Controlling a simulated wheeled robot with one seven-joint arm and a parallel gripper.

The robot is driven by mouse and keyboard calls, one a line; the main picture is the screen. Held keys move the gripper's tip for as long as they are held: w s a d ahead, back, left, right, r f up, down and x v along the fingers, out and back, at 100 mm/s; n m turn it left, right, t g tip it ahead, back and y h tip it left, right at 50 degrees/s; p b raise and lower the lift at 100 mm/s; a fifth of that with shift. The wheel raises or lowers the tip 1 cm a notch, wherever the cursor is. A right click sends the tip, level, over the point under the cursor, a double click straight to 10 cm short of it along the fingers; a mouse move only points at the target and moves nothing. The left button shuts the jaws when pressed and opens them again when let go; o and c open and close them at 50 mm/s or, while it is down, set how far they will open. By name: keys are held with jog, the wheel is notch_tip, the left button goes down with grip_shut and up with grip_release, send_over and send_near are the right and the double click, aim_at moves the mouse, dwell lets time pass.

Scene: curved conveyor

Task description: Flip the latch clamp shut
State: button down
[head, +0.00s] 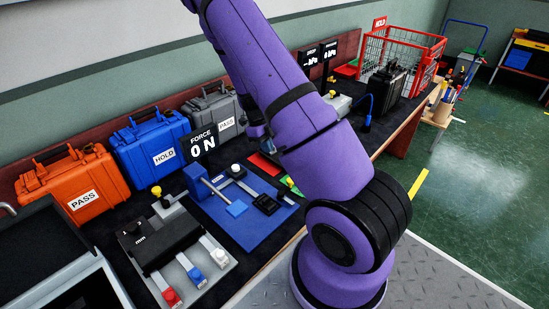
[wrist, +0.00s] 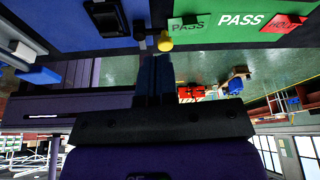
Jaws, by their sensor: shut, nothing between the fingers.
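A blue base board (head: 255,232) lies on the dark bench top in the head view. It carries a blue block (head: 199,181) with a metal rod, a small blue cube (head: 236,208), a white-topped knob (head: 236,170) and a black clamp-like part (head: 265,204). I cannot tell which of these is the latch or whether it is shut. In the wrist view, which looks upside down, the blue board (wrist: 65,30) and a black part (wrist: 105,17) are at the top left. My gripper (wrist: 155,58) has its dark fingers together, empty, apart from these parts. My arm hides the gripper in the head view.
Orange (head: 72,185), blue (head: 150,146) and grey (head: 213,112) cases line the back of the bench. A "FORCE 0 N" display (head: 201,145) stands behind the board. A measuring fixture (head: 165,245) sits front left. A yellow knob (wrist: 165,41) shows near my fingertips in the wrist view.

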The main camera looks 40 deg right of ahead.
jog(key=x, duration=0.9)
jog(key=shift+s+f, duration=0.1)
jog(key=shift+f, duration=0.05)
jog(key=shift+s+d, duration=0.25)
jog(key=shift+s, duration=0.9)
jog(key=shift+s+d+f, duration=0.1)
jog(key=shift+s+f, duration=0.05)
jog(key=shift+s, duration=0.55)
